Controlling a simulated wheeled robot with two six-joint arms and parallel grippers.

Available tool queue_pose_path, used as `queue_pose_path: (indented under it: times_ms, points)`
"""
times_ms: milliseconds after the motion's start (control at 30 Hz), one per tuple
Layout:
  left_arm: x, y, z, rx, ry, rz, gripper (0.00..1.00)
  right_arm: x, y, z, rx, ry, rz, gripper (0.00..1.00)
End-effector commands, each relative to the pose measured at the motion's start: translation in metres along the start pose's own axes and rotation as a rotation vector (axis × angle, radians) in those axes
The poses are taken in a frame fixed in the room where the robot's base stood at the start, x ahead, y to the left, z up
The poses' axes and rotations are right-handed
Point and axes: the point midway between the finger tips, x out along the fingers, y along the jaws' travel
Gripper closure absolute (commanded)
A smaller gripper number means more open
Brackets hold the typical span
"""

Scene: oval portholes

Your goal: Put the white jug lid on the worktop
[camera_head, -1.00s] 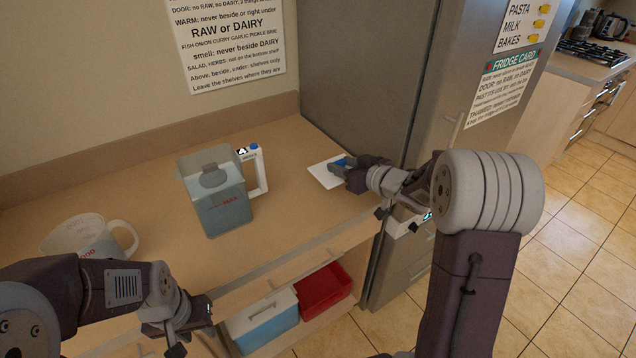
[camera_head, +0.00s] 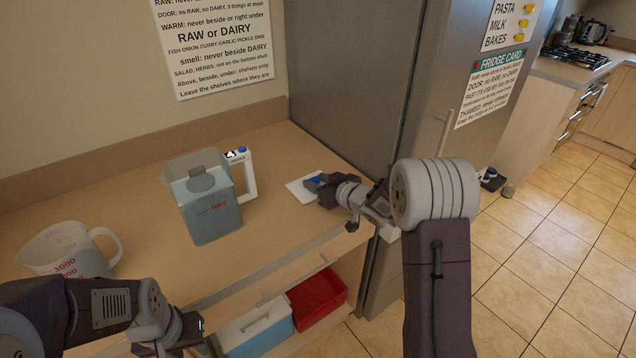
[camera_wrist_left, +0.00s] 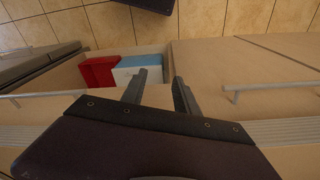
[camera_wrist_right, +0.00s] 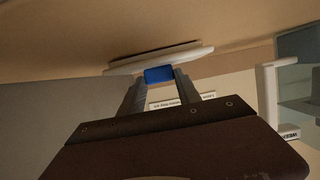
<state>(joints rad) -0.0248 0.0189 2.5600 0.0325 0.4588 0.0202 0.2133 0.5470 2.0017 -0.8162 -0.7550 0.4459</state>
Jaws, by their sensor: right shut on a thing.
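The white jug lid (camera_head: 298,190) is a flat white square with a blue knob. My right gripper (camera_head: 314,183) is shut on the blue knob (camera_wrist_right: 159,75). The lid is at the right end of the wooden worktop (camera_head: 262,217), level or nearly so. In the right wrist view the white lid (camera_wrist_right: 185,60) lies close to the worktop, with a dark shadow beside it; I cannot tell whether they touch. My left gripper (camera_wrist_left: 160,82) is open and empty, in front of the worktop's front edge. In the head view its fingers are partly cut off.
A clear jug (camera_head: 212,215) with a grey lid and white handle stands left of the white lid. A measuring jug (camera_head: 70,250) stands further left. A blue-and-white box (camera_head: 258,328) and a red bin (camera_head: 316,295) sit below. A grey fridge (camera_head: 350,80) borders the right.

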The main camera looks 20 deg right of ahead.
Motion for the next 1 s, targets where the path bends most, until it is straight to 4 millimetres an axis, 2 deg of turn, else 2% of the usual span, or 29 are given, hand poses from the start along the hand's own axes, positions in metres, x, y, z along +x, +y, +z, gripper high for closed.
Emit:
queue_pose_path:
  times_ms: [33, 67, 133, 467, 567, 667, 900, 1000]
  points:
    - [0.002, 0.0, 0.0, 0.0, 0.0, 0.0, 0.64, 0.001, 0.0, 0.003, 0.001, 0.0, 0.0, 1.0]
    - [0.002, 0.0, 0.0, 0.0, 0.0, 0.0, 0.64, 0.001, 0.0, 0.003, 0.0, 0.0, 0.0, 0.58]
    - [0.001, 0.0, 0.0, 0.0, 0.0, 0.0, 0.64, 0.001, 0.0, 0.002, 0.0, 0.0, 0.0, 0.39]
    - [0.0, 0.0, 0.0, 0.0, 0.0, 0.0, 0.64, 0.0, 0.0, 0.0, 0.0, 0.0, 0.0, 0.39]
    - [-0.002, 0.0, 0.0, 0.0, 0.0, 0.0, 0.64, -0.007, 0.001, -0.003, 0.001, 0.0, 0.002, 0.39]
    - [-0.004, 0.0, 0.0, 0.0, 0.0, 0.0, 0.64, -0.026, 0.001, -0.003, 0.001, 0.0, 0.003, 0.39]
    - [-0.011, 0.0, -0.001, 0.0, 0.0, 0.0, 0.64, -0.087, 0.002, -0.004, 0.001, 0.001, 0.004, 0.39]
    - [-0.014, 0.0, -0.001, 0.0, 0.0, 0.0, 0.64, -0.106, 0.001, -0.004, 0.0, 0.0, 0.004, 0.39]
